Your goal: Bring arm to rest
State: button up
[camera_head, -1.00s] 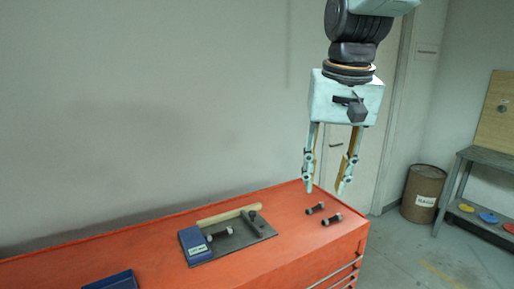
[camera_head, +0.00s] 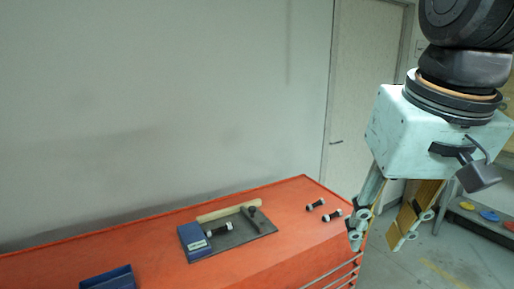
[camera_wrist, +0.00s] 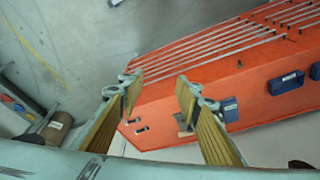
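My gripper (camera_head: 378,244) hangs from my arm at the right of the head view, fingers pointing down. Its two fingers are spread apart with nothing between them. It is nearer the camera than the orange cabinet (camera_head: 285,255) and overlaps that cabinet's right end in the picture. In the wrist view my gripper (camera_wrist: 155,82) also shows open and empty, with bare floor and the cabinet's end beyond it.
On the cabinet top lie two dark bolts (camera_head: 316,205) (camera_head: 332,215), a dark plate (camera_head: 236,240) with a blue block (camera_head: 194,242) and a wooden-handled tool (camera_head: 228,211), and a blue bin (camera_head: 107,280). A shelf (camera_head: 478,228) stands at right. A drum (camera_wrist: 57,128) shows in the wrist view.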

jog(key=s+d+f+b, duration=0.1)
jog(key=s+f, duration=0.4)
jog(key=s, duration=0.5)
jog(key=shift+s+d+n+t, duration=0.25)
jog(key=shift+s+n+t, duration=0.05)
jog(key=shift+s+t, duration=0.1)
